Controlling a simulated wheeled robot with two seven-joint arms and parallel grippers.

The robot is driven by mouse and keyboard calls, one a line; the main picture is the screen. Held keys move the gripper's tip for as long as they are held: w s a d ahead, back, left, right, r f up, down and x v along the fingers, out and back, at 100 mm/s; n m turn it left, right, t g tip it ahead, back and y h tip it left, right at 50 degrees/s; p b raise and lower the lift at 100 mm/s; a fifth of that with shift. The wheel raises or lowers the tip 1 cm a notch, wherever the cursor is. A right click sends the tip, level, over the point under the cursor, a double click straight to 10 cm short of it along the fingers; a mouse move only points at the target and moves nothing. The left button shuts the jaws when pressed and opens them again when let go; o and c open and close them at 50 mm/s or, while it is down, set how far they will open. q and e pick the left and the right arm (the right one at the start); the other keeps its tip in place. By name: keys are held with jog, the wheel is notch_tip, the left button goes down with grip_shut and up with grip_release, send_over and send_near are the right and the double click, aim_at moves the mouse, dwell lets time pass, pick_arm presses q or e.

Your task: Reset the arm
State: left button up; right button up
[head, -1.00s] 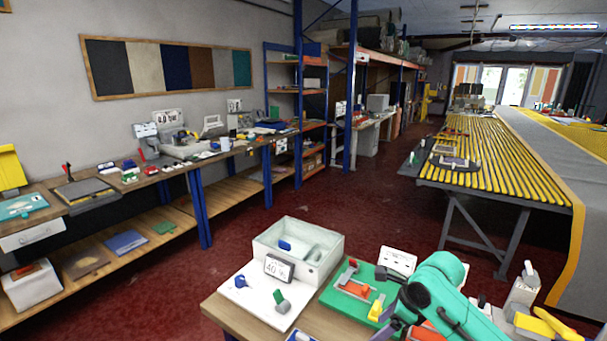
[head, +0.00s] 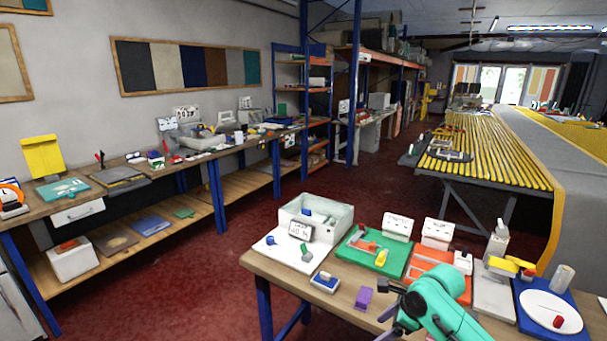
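A teal arm of mine (head: 437,303), which I take to be my right, comes in at the bottom edge, right of centre, in the head view. Its dark and purple gripper end (head: 397,312) is over or near the front edge of the wooden bench (head: 345,290). The fingertips are not clear and the frame cuts off the lower part, so I cannot tell whether it is open or holds anything. My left gripper is not in view.
The bench holds a white bin (head: 340,222), a green board (head: 365,258), an orange board (head: 452,289), a purple block (head: 364,298) and a blue board with a white disc (head: 550,311). Red floor (head: 190,290) is open to the left. A long slatted table (head: 480,160) stands behind.

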jog(key=s+d+f+n+t+h+b, duration=0.1)
jog(key=d+f+n, duration=0.2)
jog(key=f, duration=0.7)
jog(key=s+d+f+n+h, duration=0.1)
jog(key=d+f+n, duration=0.3)
jog(key=f, duration=0.7)
jog(key=s+d+f+n+h+b, duration=0.15)
jog(key=s+f+n, duration=0.25)
jog(key=s+f, duration=0.6)
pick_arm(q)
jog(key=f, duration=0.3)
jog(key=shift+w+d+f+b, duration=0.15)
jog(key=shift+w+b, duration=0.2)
pick_arm(e)
jog(key=s+f+n+g, duration=0.1)
jog(key=s+f+n, duration=0.4)
jog(key=s, duration=0.4)
jog(key=s+f+n+g, duration=0.1)
jog(key=s+f+n, duration=0.3)
jog(key=s, duration=0.6)
jog(key=s+a+f+n+g, duration=0.1)
jog(key=s+f+n, duration=0.4)
jog(key=s, duration=0.5)
jog(key=shift+s+f+n, duration=0.15)
jog(key=shift+f+n, duration=0.15)
jog(key=shift+f, duration=0.5)
jog(key=shift+h, duration=0.25)
